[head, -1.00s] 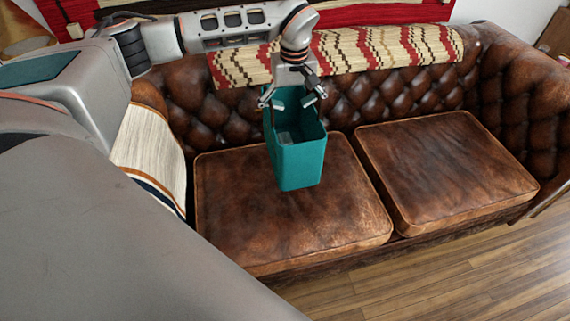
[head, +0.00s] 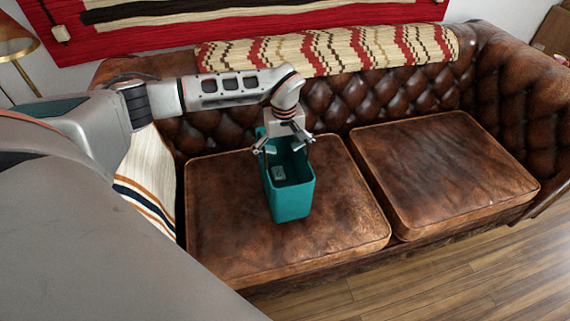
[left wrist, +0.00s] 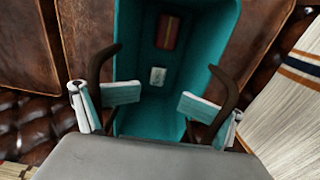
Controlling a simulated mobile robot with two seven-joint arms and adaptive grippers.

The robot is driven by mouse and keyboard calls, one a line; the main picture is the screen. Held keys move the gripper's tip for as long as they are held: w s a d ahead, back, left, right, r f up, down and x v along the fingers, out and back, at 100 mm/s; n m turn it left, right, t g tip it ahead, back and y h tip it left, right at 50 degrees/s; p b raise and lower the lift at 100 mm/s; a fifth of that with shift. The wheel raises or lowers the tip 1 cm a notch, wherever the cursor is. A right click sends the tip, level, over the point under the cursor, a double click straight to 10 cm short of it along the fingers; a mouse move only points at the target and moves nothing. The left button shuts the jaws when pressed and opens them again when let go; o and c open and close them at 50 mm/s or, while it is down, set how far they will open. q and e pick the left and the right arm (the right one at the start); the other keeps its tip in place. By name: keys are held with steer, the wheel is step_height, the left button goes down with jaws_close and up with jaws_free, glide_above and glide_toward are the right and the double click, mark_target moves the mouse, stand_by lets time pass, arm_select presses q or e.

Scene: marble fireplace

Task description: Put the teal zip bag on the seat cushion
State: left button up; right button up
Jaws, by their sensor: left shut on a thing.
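The teal zip bag (head: 292,200) is an upright, open-topped, box-like bag over the left seat cushion (head: 225,235). Its base looks at or close to the leather; I cannot tell if it touches. My left gripper (head: 283,146) is at the bag's far upper end, shut on the bag. In the left wrist view the gripper's pads (left wrist: 160,100) stand apart across the teal bag (left wrist: 138,50), and the exact contact is hard to see. Small red and white items show inside the bag. My right gripper is not in view.
A second brown seat cushion (head: 440,175) lies bare to the right. The tufted sofa back (head: 345,100) rises behind, with a patterned woven throw (head: 330,50) over it. A striped blanket (head: 145,180) hangs at the left arm. Wooden floor (head: 440,275) is in front.

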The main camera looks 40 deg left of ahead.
arm_select(q)
step_height(320, 180, down, 4)
steer(key=shift+f+b, duration=0.1)
steer(key=shift+b, duration=0.35)
steer(key=o, duration=2.3)
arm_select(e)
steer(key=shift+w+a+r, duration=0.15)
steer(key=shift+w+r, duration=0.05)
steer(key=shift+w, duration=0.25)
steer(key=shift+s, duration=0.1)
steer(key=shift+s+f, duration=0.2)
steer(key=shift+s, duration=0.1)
arm_select(q)
steer(key=r+p, duration=0.1)
steer(key=r, duration=0.7)
steer(key=r+p, duration=0.1)
steer(key=r, duration=0.3)
steer(key=shift+s+d+p, duration=0.15)
steer(key=shift+s+p, duration=0.1)
steer(key=shift+p, duration=0.1)
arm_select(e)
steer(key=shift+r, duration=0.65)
